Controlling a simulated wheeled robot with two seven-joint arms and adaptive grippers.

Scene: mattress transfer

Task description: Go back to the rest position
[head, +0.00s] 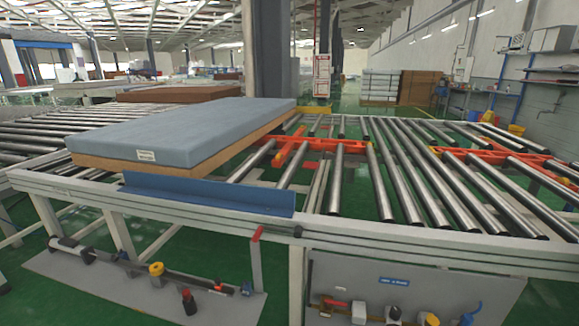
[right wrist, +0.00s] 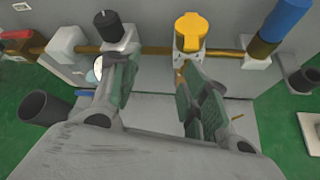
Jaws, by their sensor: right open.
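My right gripper (right wrist: 155,85) shows in the right wrist view with its two fingers apart and nothing between them. It is above a brown pipe (right wrist: 152,50) with a black knob (right wrist: 110,27) and a yellow knob (right wrist: 192,32) on it. I cannot tell whether the fingers touch anything there. No arm or gripper of mine shows in the head view. My left gripper is in neither view. A blue-grey mattress (head: 190,124) with a tan side lies flat on the roller conveyor (head: 440,180), at the left of the head view.
A blue plate (head: 208,194) stands at the conveyor's near edge. Orange crossbars (head: 310,143) sit among the rollers. Valve panels with pipes and knobs are low in front, left (head: 120,288) and right (head: 440,285). The rollers right of the mattress are clear. A column (head: 270,50) rises behind.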

